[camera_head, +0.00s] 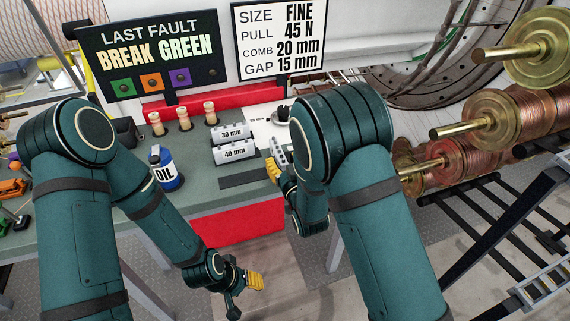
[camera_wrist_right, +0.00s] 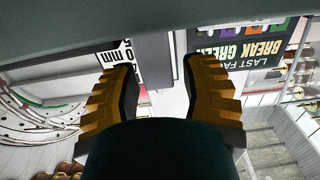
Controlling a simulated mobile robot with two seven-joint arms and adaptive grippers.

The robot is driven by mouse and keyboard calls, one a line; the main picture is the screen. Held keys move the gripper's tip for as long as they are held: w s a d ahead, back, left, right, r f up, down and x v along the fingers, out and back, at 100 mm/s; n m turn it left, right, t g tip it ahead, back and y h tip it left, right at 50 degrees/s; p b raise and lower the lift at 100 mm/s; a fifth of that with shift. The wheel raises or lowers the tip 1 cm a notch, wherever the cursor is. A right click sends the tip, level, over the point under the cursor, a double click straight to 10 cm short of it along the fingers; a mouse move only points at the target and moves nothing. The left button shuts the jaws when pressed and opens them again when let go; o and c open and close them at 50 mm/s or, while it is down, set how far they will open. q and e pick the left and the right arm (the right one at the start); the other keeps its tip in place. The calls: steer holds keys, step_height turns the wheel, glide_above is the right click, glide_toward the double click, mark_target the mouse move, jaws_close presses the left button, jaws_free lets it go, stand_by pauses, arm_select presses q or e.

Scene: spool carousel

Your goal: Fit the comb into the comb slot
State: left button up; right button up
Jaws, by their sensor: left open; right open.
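Two pale combs marked 30 mm (camera_head: 232,132) and 40 mm (camera_head: 235,151) lie on the green bench. A light grey ridged piece (camera_head: 278,150), possibly another comb, is partly hidden by my right arm; its label is unreadable. A dark rectangle (camera_head: 243,180) lies on the bench before the combs; I cannot tell whether it is the comb slot. My right gripper (camera_head: 277,175) is beside the ridged piece, partly hidden by its arm. In the right wrist view its jaws (camera_wrist_right: 163,85) are open, with nothing clearly held. My left gripper (camera_head: 246,283) is open and low, in front of the bench.
The board (camera_head: 283,40) reads FINE, 45 N, comb 20 mm, gap 15 mm. A small cup (camera_head: 283,114) is behind. Copper spools (camera_head: 490,120) and dark rails are at right.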

steer(key=shift+r, duration=0.15)
steer(key=v, duration=1.2)
steer(key=s+d+f+m+g+h, duration=0.2)
steer(key=d+f+g, duration=0.15)
steer(key=f, duration=0.35)
steer(key=s+d+f+m+g+h, duration=0.1)
steer(key=d+f+m+g, duration=0.1)
steer(key=f+g, duration=0.35)
steer(key=s+f+m+g+y, duration=0.1)
steer(key=s+f+g, duration=0.5)
steer(key=s, duration=0.5)
step_height(320, 180, down, 2)
steer(key=shift+s+d+f+b, duration=0.1)
steer(key=shift+s+d+b, duration=0.2)
steer(key=shift+d, duration=0.2)
